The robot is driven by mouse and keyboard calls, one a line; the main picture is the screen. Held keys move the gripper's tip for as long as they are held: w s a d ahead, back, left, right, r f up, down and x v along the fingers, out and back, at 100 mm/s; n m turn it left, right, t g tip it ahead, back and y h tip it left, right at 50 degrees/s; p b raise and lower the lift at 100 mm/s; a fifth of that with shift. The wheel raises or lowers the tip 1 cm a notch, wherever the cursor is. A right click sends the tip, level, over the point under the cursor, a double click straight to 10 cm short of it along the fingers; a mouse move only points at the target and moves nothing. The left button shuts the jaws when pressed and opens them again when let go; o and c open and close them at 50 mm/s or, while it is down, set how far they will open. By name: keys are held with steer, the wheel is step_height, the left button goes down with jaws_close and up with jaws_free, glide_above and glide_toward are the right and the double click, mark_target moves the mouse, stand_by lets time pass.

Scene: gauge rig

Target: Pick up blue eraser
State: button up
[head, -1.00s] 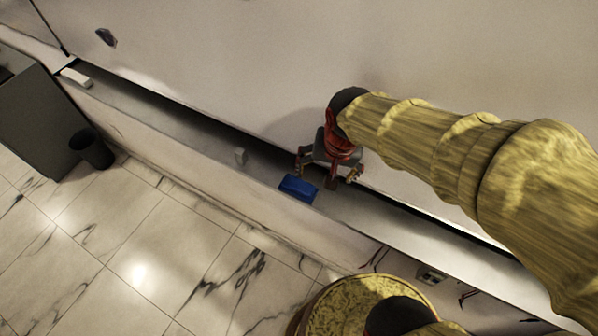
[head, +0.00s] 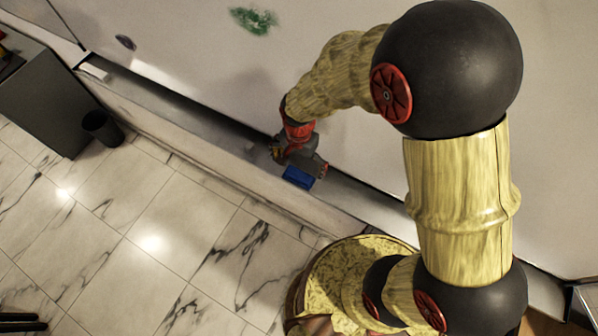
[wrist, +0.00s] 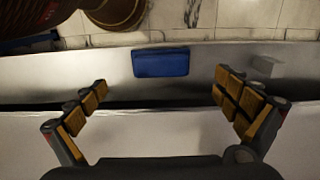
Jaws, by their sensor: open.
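The blue eraser (head: 298,176) lies on the narrow grey ledge (head: 222,130) along the wall. In the wrist view the blue eraser (wrist: 161,62) shows whole, ahead of the fingertips and roughly midway between them. My gripper (head: 297,158) is close beside it in the head view, on its wall side. In the wrist view my gripper (wrist: 158,82) is open, with its two fingers wide apart and nothing between them. The head view does not show clearly whether a finger touches the eraser.
A small pale block (wrist: 265,66) sits on the ledge right of the eraser in the wrist view. A white block (head: 93,71) lies at the ledge's far left end. A dark bin (head: 102,128) stands on the marble floor. The white wall rises behind the ledge.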

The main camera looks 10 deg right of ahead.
mark_target(299, 174)
steer(key=f, duration=0.3)
steer(key=f+p, duration=0.1)
steer(key=f, duration=0.3)
steer(key=shift+w+f+p, duration=0.2)
steer(key=shift+f+p, duration=0.05)
steer(key=shift+p, duration=0.05)
steer(key=c, duration=1.1)
steer(key=shift+c, duration=0.7)
